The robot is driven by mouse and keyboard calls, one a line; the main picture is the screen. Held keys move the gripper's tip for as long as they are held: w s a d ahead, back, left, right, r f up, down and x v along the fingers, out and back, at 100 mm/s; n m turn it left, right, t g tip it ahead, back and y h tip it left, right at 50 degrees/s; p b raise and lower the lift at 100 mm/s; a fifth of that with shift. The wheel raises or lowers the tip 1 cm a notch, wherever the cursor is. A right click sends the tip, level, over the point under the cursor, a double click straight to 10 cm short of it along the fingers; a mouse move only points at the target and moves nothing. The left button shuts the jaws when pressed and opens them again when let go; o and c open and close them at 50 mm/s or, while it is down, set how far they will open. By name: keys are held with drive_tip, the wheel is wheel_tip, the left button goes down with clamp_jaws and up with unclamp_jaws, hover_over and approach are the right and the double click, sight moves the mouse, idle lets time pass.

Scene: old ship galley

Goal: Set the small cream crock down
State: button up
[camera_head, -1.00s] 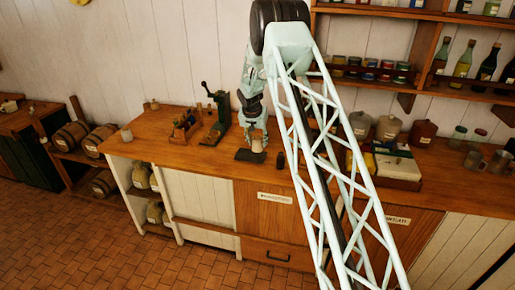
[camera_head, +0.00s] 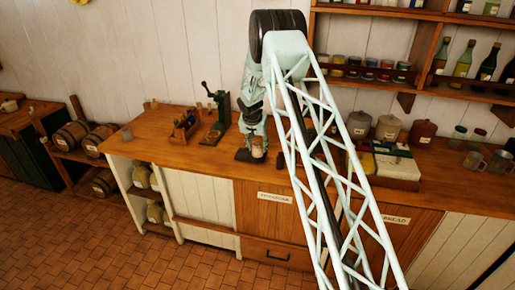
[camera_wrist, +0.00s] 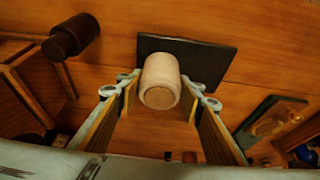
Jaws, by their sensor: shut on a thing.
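The small cream crock (camera_head: 257,151) is held at my gripper (camera_head: 254,143), over the dark square mat (camera_head: 244,156) on the wooden counter. In the wrist view the crock (camera_wrist: 160,82) shows between the two fingers of my gripper (camera_wrist: 160,86), which are shut on it. Its round end faces the camera. The dark mat (camera_wrist: 205,58) lies behind it there. Whether the crock's base touches the mat or is slightly above it, I cannot tell.
A dark bottle-like object (camera_wrist: 70,37) stands beside the mat. A green machine (camera_head: 218,115) and a wooden caddy (camera_head: 185,126) stand left on the counter (camera_head: 150,135). Crocks (camera_head: 388,127) and a white box (camera_head: 395,166) stand at right. A shelf of bottles hangs above.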

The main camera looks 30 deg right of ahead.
drive_tip(key=o, duration=1)
drive_tip(key=shift+f, duration=0.1)
drive_tip(key=shift+o, duration=0.2)
drive_tip(key=shift+r, duration=0.3)
drive_tip(key=b+v, duration=0.1)
drive_tip(key=v, duration=1)
drive_tip(key=shift+s+a+r, duration=0.15)
drive_tip(key=shift+a+r, duration=0.05)
drive_tip(key=shift+r, duration=0.05)
